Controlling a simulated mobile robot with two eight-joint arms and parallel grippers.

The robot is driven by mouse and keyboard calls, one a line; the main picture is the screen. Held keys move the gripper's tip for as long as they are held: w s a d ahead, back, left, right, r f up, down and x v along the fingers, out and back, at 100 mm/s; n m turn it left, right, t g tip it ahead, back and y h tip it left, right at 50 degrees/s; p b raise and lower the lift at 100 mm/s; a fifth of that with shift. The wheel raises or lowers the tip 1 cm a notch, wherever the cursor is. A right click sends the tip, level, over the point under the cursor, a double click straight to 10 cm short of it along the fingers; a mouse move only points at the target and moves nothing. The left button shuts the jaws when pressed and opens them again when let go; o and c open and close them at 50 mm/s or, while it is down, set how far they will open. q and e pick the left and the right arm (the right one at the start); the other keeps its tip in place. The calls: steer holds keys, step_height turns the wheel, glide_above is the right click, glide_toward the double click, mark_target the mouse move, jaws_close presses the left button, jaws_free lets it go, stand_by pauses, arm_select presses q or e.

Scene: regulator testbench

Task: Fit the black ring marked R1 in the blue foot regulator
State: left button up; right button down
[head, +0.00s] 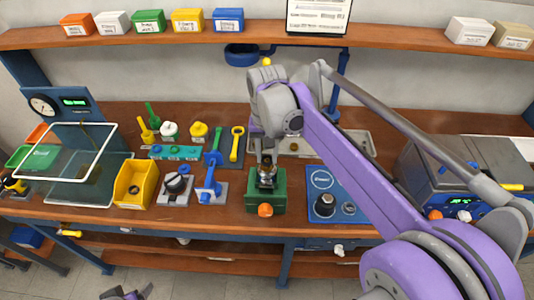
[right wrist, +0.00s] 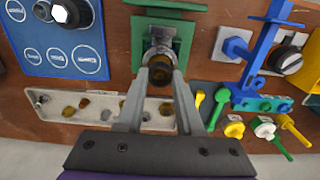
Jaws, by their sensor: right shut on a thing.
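My right gripper (head: 267,158) is over the green fixture (head: 283,199) on the bench. In the right wrist view its two fingers (right wrist: 161,62) are closed around a metallic cylindrical part (right wrist: 160,36) that stands upright in the fixture. A dark amber piece (right wrist: 157,92) shows between the fingers. I cannot tell whether the part touches the fixture's jaws. No R1 mark or blue foot can be read on any part. A small ring-like piece (head: 349,208) and a black part (head: 325,205) lie on the blue mat (head: 320,180). A grey and purple piece of my left arm shows at the bottom left; its jaws are unclear.
A metal tray (right wrist: 50,103) with several brass pieces lies behind the fixture. A blue lever tool (head: 211,186), a black-knobbed device (head: 176,183) and a yellow bin (head: 146,188) stand left. A grey machine (head: 455,165) stands right. A shelf (head: 390,37) spans the back.

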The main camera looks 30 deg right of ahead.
arm_select(q)
steer(key=shift+s+f+b, duration=0.3)
steer(key=shift+f+b, duration=0.15)
steer(key=shift+f, duration=0.25)
arm_select(e)
steer(key=shift+f, duration=0.95)
jaws_free()
stand_by(0.5)
arm_select(q)
steer(key=shift+r, duration=0.1)
arm_select(e)
steer(key=shift+r, duration=0.1)
steer(key=shift+r+p, duration=1.2)
steer(key=shift+r, duration=1.05)
steer(key=shift+r+p, duration=0.75)
steer(key=shift+r, duration=0.95)
arm_select(q)
steer(key=w+r, duration=0.3)
steer(key=r, duration=0.2)
steer(key=shift+r+t, duration=0.3)
steer(key=shift+r, duration=0.05)
steer(key=shift+s, duration=0.1)
arm_select(e)
steer(key=shift+f, duration=0.1)
